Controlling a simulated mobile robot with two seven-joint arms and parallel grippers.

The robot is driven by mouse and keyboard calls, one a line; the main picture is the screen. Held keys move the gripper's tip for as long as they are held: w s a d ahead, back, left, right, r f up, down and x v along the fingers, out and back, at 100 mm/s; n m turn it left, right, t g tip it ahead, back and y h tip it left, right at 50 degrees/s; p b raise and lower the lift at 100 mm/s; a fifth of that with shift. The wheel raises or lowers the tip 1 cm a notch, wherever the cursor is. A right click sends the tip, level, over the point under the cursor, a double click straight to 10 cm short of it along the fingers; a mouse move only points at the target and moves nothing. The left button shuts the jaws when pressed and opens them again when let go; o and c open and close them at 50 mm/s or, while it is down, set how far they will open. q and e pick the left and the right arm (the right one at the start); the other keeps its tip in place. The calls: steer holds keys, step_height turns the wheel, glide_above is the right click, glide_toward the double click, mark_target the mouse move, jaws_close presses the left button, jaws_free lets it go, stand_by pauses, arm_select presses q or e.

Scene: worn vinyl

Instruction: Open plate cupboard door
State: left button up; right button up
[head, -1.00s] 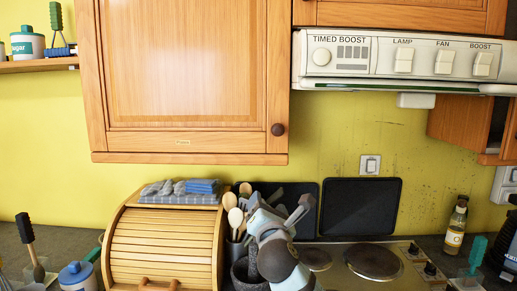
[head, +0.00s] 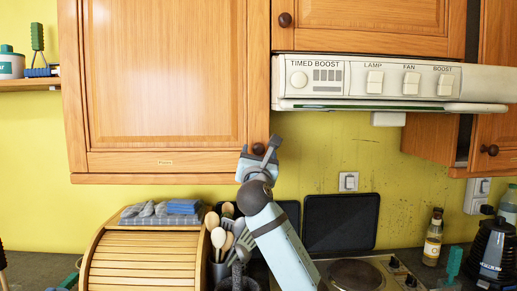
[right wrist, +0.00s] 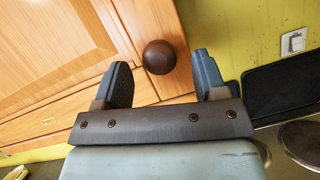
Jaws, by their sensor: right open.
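The plate cupboard door (head: 165,75) is a wooden panel door with a small label on its lower rail, and it is shut. Its round dark brown knob (head: 258,149) is at the lower right corner. My right gripper (head: 260,152) is raised in front of that corner. In the right wrist view the knob (right wrist: 159,57) lies between the two open fingers of the gripper (right wrist: 165,80), a little beyond their tips and nearer the left finger. The fingers do not visibly grip it. My left gripper is in neither view.
A cooker hood (head: 390,85) juts out to the right of the door. Below stand a wooden bread bin (head: 145,262), a pot of utensils (head: 222,270) and a hob (head: 355,272). A wall switch (head: 348,181) and bare yellow wall lie right of the gripper.

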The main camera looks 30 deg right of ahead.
steer(key=shift+x, duration=1.35)
steer(key=c, duration=1.2)
jaws_close()
steer(key=shift+s+a, duration=0.1)
steer(key=shift+s, duration=0.05)
